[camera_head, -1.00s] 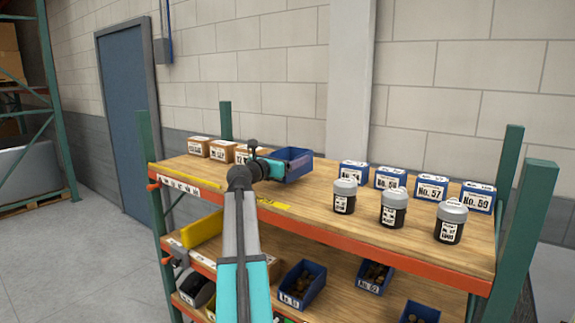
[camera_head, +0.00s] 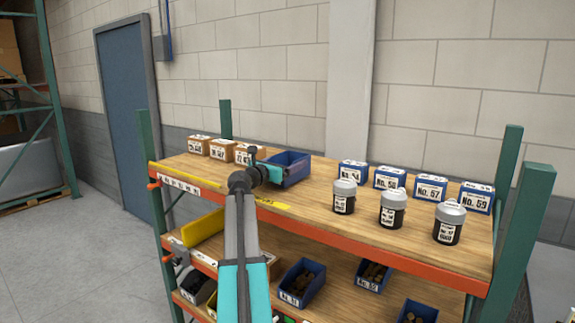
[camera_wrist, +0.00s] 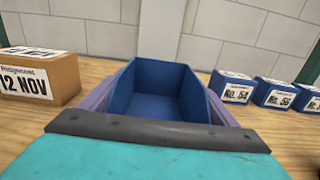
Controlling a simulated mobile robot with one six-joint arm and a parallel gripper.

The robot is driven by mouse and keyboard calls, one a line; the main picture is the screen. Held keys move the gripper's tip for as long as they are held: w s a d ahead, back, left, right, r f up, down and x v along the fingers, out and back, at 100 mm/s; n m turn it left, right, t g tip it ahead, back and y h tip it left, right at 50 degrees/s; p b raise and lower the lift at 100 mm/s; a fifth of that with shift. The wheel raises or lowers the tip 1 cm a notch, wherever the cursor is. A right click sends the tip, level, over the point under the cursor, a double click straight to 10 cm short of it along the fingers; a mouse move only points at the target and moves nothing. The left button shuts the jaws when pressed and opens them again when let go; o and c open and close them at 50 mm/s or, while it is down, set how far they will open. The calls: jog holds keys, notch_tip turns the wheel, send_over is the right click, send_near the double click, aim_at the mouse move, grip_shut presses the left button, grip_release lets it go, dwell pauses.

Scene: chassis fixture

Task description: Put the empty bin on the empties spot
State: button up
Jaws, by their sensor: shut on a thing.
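The empty blue bin (camera_head: 294,172) is over the wooden top shelf, left of centre. My gripper (camera_head: 284,176) is shut on it from the front left. In the wrist view the bin (camera_wrist: 160,105) faces me, with bare blue walls and floor inside, and my gripper's purplish fingers show along both its sides. I cannot tell whether the bin's underside touches the shelf. A yellow marking (camera_head: 273,203) lies on the shelf's front edge, partly behind my arm. I cannot tell which marking is the empties spot.
Several brown labelled boxes (camera_head: 221,148) stand left of the bin. Several blue numbered boxes (camera_head: 389,177) stand to its right, with 3 grey-lidded jars (camera_head: 393,207) in front of them. Blue bins with dark contents (camera_head: 301,283) are on the shelf below.

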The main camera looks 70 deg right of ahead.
jog(key=shift+f, duration=0.6)
jog(key=shift+f, duration=0.1)
jog(key=o, duration=1.1)
jog(key=shift+w+a, duration=0.1)
jog(key=shift+a, duration=0.45)
jog(key=b+v, duration=0.3)
jog(key=v, duration=0.8)
jog(key=shift+b, duration=0.4)
